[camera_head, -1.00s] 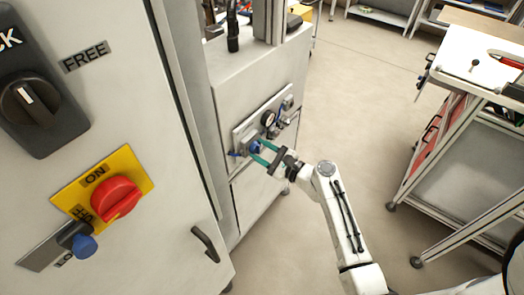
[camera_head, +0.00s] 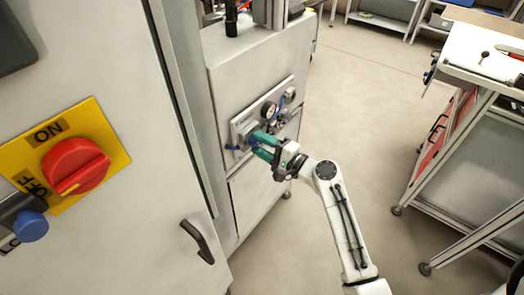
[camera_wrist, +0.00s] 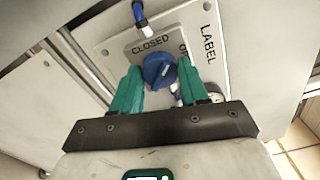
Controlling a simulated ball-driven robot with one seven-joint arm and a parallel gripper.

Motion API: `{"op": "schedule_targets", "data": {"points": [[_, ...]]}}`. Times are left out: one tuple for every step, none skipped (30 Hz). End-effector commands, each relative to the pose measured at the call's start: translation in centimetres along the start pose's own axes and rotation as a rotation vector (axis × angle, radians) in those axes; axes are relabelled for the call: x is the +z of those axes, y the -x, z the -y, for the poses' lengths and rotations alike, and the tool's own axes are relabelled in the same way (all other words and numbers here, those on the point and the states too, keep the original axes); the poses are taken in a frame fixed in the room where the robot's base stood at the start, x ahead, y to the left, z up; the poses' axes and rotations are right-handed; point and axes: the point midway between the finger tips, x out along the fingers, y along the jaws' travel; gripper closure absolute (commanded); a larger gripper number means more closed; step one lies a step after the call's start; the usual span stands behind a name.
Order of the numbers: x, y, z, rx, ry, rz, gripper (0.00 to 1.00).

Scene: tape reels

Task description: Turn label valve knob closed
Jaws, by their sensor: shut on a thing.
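The blue label valve knob (camera_wrist: 160,71) sits on a grey plate in the wrist view, below the printed words CLOSED and a partly hidden OP. The word LABEL stands to the right on the larger panel (camera_wrist: 112,37). My gripper (camera_head: 255,144) has its green fingers on either side of the knob and is shut on it. In the head view the fingers mostly hide the knob. I cannot clearly tell which word the knob's mark points to.
A pressure gauge (camera_head: 269,111) and blue tubing are close beside the knob. The large cabinet on the left carries a red rotary switch (camera_head: 75,166), a blue-capped lock (camera_head: 31,225) and a handle (camera_head: 198,241). A workbench (camera_head: 485,65) stands right; floor between is clear.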

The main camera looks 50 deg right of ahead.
Motion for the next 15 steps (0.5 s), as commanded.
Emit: {"op": "schedule_targets", "data": {"points": [[-0.05, 0.0, -0.64, 0.001, 0.044, 0.002, 0.87], [-0.06, 0.01, -0.62, 0.0, 0.073, 0.002, 0.87], [-0.1, 0.02, -0.65, 0.001, 0.111, 0.001, 0.87], [-0.11, 0.03, -0.67, 0.001, 0.14, 0.001, 0.87], [-0.08, 0.02, -0.66, 0.0, 0.168, 0.001, 0.87], [-0.08, 0.01, -0.68, 0.001, 0.206, 0.001, 0.87], [-0.08, 0.01, -0.71, 0.001, 0.235, 0.001, 0.87], [-0.07, 0.0, -0.72, 0.001, 0.262, 0.002, 0.87], [-0.08, 0.01, -0.71, 0.001, 0.302, 0.002, 0.87], [-0.08, 0.01, -0.73, 0.001, 0.329, 0.002, 0.87], [-0.08, 0.01, -0.75, 0.001, 0.357, 0.002, 0.87], [-0.09, 0.01, -0.75, 0.002, 0.394, 0.002, 0.87], [-0.08, 0.01, -0.74, 0.001, 0.422, 0.002, 0.87], [-0.09, 0.02, -0.75, 0.001, 0.448, 0.002, 0.87], [-0.12, 0.03, -0.76, 0.002, 0.482, 0.001, 0.87]]}}
